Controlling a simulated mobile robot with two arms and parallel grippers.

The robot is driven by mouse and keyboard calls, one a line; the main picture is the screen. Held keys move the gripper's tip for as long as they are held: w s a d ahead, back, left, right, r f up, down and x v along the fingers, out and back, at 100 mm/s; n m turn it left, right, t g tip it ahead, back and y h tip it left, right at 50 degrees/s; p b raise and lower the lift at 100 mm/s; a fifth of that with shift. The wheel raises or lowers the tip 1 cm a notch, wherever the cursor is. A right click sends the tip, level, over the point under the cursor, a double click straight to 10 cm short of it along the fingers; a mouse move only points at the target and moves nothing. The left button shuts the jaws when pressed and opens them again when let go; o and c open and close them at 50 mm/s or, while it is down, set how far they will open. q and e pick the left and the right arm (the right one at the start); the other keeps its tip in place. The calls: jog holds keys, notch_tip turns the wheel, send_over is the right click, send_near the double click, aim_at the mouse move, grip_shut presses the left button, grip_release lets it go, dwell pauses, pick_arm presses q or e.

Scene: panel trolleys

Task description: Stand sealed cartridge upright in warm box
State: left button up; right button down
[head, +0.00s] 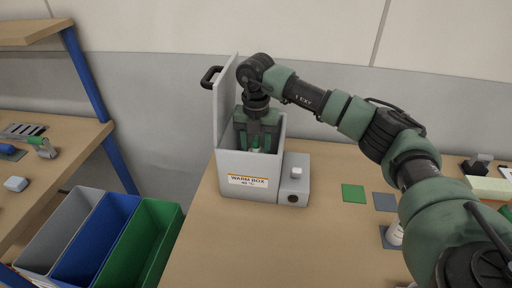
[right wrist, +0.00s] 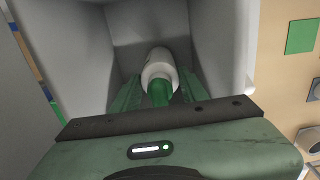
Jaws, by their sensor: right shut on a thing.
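The grey warm box (head: 228,163) stands on the table with its lid (head: 226,105) swung up on the left side. My right gripper (head: 256,147) reaches down into the box from above. It is shut on the cartridge (right wrist: 158,60), a white cylinder with a green end toward the gripper. In the right wrist view the cartridge lies between the green fingers, inside the box walls, with its far end toward the floor. Whether it touches the floor cannot be told. My left gripper is not in view.
A grey unit with a knob (head: 294,185) adjoins the box on the right. A green square (head: 353,194) and a grey square (head: 384,202) lie further right. Grey, blue and green bins (head: 152,235) stand left of the table, near a wooden shelf (head: 78,140).

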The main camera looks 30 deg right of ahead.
aim_at(255, 137)
jog(key=shift+f, duration=0.25)
jog(key=c, duration=0.7)
grip_release()
jog(key=shift+r, duration=0.1)
notch_tip(255, 137, up, 7)
jog(key=shift+a+f+b, duration=0.1)
jog(key=shift+f+b, duration=0.05)
jog(key=shift+b, duration=0.7)
jog(key=shift+r, duration=0.5)
jog(key=shift+r, duration=0.1)
